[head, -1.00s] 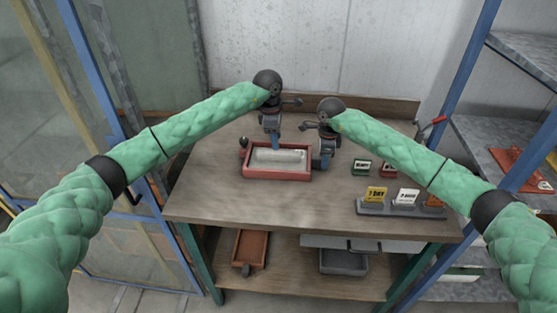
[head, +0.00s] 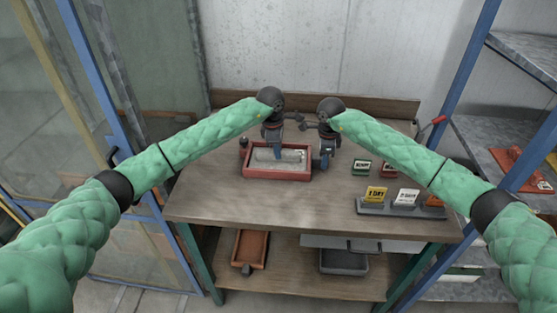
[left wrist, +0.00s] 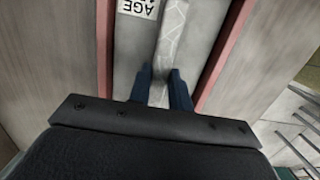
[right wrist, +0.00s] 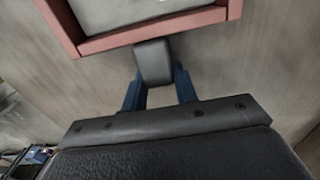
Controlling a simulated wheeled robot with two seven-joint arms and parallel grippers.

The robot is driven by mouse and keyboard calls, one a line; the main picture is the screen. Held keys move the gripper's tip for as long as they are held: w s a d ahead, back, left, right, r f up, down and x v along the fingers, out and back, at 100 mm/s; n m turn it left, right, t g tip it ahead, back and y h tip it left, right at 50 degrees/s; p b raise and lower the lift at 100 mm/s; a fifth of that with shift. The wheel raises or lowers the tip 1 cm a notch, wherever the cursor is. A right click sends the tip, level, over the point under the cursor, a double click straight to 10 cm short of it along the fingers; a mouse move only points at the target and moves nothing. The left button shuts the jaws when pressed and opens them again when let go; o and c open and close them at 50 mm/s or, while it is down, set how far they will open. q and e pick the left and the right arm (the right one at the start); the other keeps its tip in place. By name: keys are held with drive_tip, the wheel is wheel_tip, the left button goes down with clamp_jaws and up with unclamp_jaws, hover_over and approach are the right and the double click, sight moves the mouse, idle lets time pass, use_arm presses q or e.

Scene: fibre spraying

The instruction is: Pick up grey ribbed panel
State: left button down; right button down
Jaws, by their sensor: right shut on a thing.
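A grey panel (head: 293,165) with a raised, lighter rib lies inside a red-rimmed tray (head: 277,177) on the workbench. In the left wrist view the panel (left wrist: 132,60) carries a label with the letters "AGE", and the rib (left wrist: 172,40) runs away from me. My left gripper (head: 277,154) is down at the panel, its blue fingers (left wrist: 161,76) open on either side of the rib. My right gripper (head: 326,163) is at the tray's right end. In the right wrist view its fingers (right wrist: 157,80) are shut on the tray's dark grey handle (right wrist: 153,62).
Small signs (head: 405,197) on a grey stand are at the bench's right, with green and red blocks (head: 362,167) behind. A brown tray (head: 250,248) and a grey bin (head: 343,262) are on the lower shelf. The bench front (head: 270,210) is clear.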

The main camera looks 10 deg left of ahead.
use_arm(q)
drive_tip(key=shift+r, duration=0.2)
drive_tip(key=shift+r, duration=0.7)
wheel_tip(320, 180, up, 2)
drive_tip(key=shift+w, duration=0.1)
drive_tip(key=s, duration=1.8)
drive_tip(key=shift+s+f, duration=0.1)
use_arm(e)
drive_tip(key=c, duration=1)
unclamp_jaws()
drive_tip(key=shift+r, duration=0.1)
